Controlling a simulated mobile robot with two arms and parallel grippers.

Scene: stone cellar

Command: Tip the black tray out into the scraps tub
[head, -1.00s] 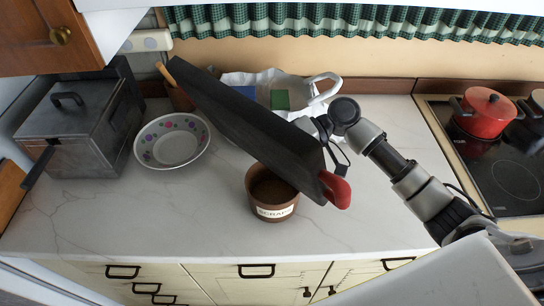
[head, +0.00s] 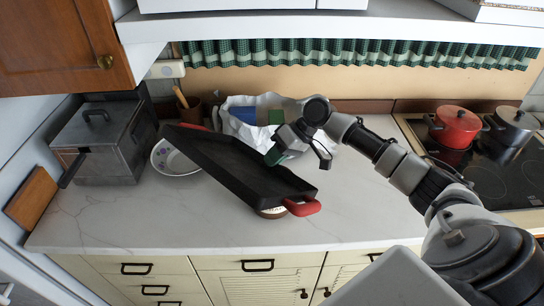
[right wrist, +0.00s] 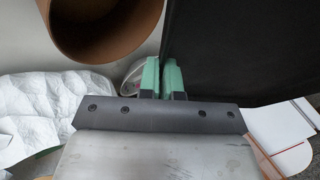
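The black tray (head: 225,165) with red handles hangs tilted above the counter, its near right end lower. Its inside faces up toward the head camera and shows nothing in it. My right gripper (head: 273,157) is at the tray's far long side. In the right wrist view its green fingertips (right wrist: 163,75) are close together on the tray's edge, with the tray (right wrist: 245,45) to their right. My left gripper is not seen.
A spotted white bowl (head: 175,160) stands partly behind the tray, near a metal lidded box (head: 105,145). A white crinkled bag (head: 240,103) with blue and green items lies behind. A red pot (head: 453,128) is on the hob at right. The front counter is clear.

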